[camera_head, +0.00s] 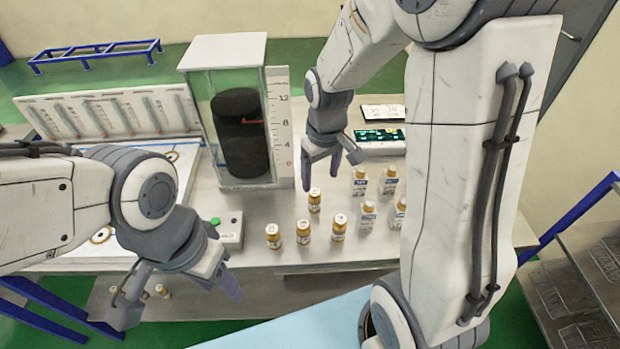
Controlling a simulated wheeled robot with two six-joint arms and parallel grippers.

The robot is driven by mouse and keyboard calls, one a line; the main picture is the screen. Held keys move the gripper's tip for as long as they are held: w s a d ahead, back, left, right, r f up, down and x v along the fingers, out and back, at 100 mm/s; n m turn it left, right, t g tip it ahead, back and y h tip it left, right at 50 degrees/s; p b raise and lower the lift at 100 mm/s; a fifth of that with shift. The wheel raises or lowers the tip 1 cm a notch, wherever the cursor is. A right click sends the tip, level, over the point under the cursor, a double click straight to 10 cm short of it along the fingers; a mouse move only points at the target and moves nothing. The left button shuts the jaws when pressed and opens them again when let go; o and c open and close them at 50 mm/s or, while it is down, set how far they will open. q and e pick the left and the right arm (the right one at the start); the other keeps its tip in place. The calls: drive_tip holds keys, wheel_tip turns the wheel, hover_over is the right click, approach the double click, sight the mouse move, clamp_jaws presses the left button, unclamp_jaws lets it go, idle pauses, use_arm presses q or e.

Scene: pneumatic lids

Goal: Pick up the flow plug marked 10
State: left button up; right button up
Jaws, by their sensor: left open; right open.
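Several small brass-coloured plugs with pale marked tops stand upright on the grey table, among them a front left one (273,236), one beside it (303,232), one to the right (338,228) and one further back (314,201). Their markings are too small to read, so I cannot tell which is 10. My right gripper (333,172) is open and empty, pointing down near the back plug. My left gripper (180,303) is open and empty, lower left, in front of the table's edge.
More plugs with blue-and-white labels (359,182) stand to the right, partly behind my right arm. A clear column with a black cylinder (240,135) and a scale stands behind. A box with a green button (228,230) is left of the plugs. A lit display (380,136) lies at the back.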

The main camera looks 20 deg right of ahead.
sight(315, 192)
drive_tip(key=w, duration=0.1)
drive_tip(key=w+n, duration=0.1)
drive_tip(key=w+g, duration=0.1)
drive_tip(key=shift+w+d+f+n, duration=0.1)
drive_tip(key=shift+w+f+n, duration=0.25)
drive_tip(key=shift+f+n, duration=0.05)
drive_tip(key=shift+w+f, duration=0.1)
drive_tip(key=shift+f, duration=0.25)
wheel_tip(315, 192, down, 4)
drive_tip(key=shift+f, duration=0.1)
wheel_tip(315, 192, down, 5)
drive_tip(key=shift+r+p, duration=0.1)
drive_tip(key=shift+p, duration=0.95)
drive_tip(key=shift+f, duration=0.35)
clamp_jaws()
